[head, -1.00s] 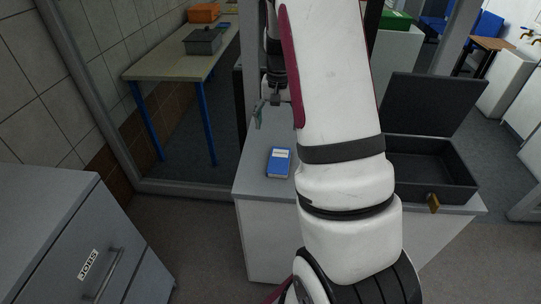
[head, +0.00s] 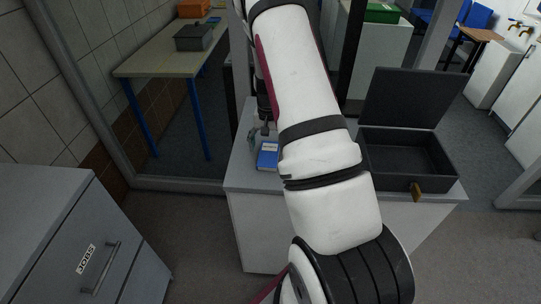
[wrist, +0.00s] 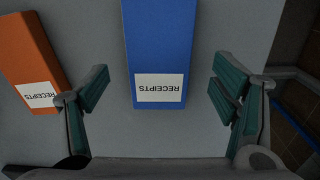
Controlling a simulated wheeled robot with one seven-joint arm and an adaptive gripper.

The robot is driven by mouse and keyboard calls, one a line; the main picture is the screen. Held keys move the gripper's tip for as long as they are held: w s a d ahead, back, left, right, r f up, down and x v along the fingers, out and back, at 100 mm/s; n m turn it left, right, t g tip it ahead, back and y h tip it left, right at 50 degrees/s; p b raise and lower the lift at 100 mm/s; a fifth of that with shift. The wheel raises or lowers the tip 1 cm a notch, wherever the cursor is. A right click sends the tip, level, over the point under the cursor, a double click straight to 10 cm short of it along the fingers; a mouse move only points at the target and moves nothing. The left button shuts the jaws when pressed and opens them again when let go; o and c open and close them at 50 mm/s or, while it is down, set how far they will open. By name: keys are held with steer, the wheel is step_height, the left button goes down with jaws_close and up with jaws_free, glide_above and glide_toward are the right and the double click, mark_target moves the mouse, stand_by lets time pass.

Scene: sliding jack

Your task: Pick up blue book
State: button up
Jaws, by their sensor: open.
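The blue book (head: 267,157) lies flat on the white-grey cabinet top (head: 241,176), left of my arm in the head view, which hides part of it. In the wrist view the blue book (wrist: 157,50), with a white label reading RECEIPTS, lies between the two fingers, running to the top edge of the picture. My gripper (wrist: 165,92) is open, one finger on each side of the book, with gaps on both sides. In the head view my gripper (head: 258,132) is small, just behind the book.
An orange book (wrist: 32,62), also labelled RECEIPTS, lies left of the blue one in the wrist view, near the left finger. An open dark box (head: 405,158) with a padlock stands right of my arm. A grey drawer cabinet (head: 60,230) is at front left.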

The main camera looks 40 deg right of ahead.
mark_target(269, 153)
steer(key=shift+f+p, duration=0.3)
steer(key=shift+f, duration=1.2)
steer(key=c, duration=1.3)
steer(key=shift+r, duration=0.15)
